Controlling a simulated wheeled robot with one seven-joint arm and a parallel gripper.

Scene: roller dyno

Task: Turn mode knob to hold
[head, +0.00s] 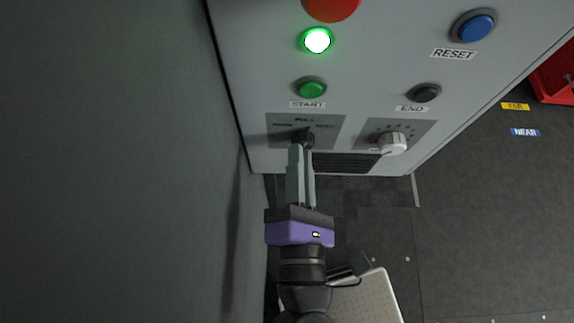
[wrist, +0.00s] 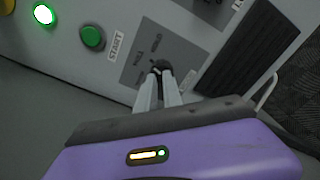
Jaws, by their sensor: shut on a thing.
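The mode knob (head: 303,136) is a small black knob on a dark grey plate (head: 335,124) at the lower left of the panel, below the START button. The plate has small labels around the knob, and "HOLD" seems to show on it in the wrist view. My gripper (head: 301,150) reaches up to the knob from below, its two pale fingers closed on it. In the wrist view the fingertips (wrist: 159,78) meet at the knob (wrist: 161,66). The fingers hide part of the knob, and I cannot tell which label it points at.
The grey panel (head: 385,60) also carries a green START button (head: 312,88), a lit green lamp (head: 317,40), a blue RESET button (head: 473,26), a black END button (head: 426,93), a white dial (head: 393,143) and a red button (head: 331,8). A vent (head: 345,164) lies below.

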